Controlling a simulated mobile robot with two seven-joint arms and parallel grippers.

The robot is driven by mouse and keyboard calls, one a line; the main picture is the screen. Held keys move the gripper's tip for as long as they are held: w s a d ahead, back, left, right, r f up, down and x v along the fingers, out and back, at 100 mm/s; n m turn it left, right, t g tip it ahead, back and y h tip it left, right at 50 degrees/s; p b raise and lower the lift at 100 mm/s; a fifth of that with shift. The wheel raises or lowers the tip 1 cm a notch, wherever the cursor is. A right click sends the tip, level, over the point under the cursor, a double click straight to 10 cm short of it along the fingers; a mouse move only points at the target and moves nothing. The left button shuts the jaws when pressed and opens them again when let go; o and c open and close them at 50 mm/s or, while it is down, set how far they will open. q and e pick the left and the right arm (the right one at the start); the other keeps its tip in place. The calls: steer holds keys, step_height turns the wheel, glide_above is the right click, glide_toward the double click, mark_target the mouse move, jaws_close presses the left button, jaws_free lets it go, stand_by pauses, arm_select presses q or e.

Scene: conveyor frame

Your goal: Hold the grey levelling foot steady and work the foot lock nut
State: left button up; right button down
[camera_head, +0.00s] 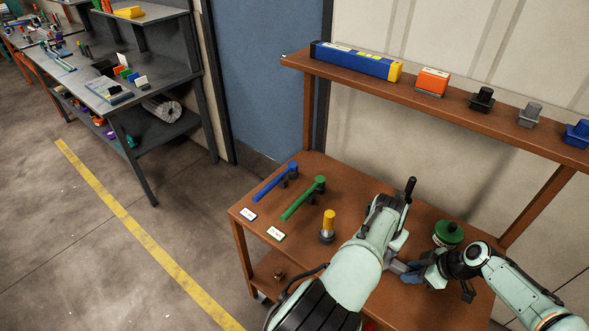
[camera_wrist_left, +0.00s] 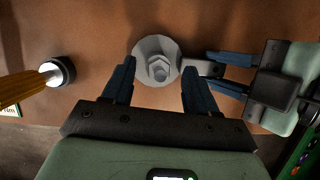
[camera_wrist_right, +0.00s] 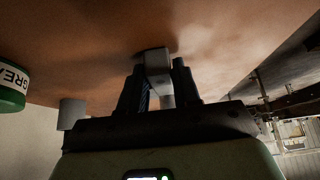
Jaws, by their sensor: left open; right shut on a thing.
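The grey levelling foot (camera_wrist_left: 144,52) shows in the left wrist view as a round grey disc with the hex foot lock nut (camera_wrist_left: 159,70) at its middle. My left gripper (camera_wrist_left: 158,78) is open, with one finger on each side of the nut; contact cannot be told. My right gripper (camera_head: 410,271) comes in from the right and is shut on a grey block (camera_wrist_right: 158,62) at the foot's side, seen between its fingers in the right wrist view. In the head view my left arm hides most of the foot.
A green-lidded grease tin (camera_head: 448,233) stands behind my right gripper. A yellow-handled tool (camera_head: 328,222), a green wrench (camera_head: 302,199) and a blue wrench (camera_head: 274,182) are on the left of the brown bench (camera_head: 345,175). A shelf (camera_head: 450,105) runs above the back.

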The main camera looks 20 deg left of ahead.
arm_select(q)
steer(key=m, duration=0.2)
steer(key=m+h, duration=0.1)
steer(key=shift+w+a+m+g, duration=0.15)
steer(key=shift+a+m+g, duration=0.15)
steer(key=shift+m+g, duration=0.1)
steer(key=m+g+h, duration=0.1)
steer(key=m, duration=0.4)
steer(key=shift+w, duration=0.15)
steer(key=m, duration=0.2)
steer(key=m+g, duration=0.1)
steer(key=m, duration=0.1)
steer(key=shift+w+a+f+g+h, duration=0.1)
steer(key=shift+w+g+h, duration=0.05)
steer(key=shift+g+h, duration=0.15)
steer(key=m, duration=0.2)
steer(key=m+g, duration=0.1)
steer(key=m, duration=0.1)
steer(key=shift+w+g, duration=0.15)
steer(key=shift+g, duration=0.15)
steer(key=shift+m, duration=0.3)
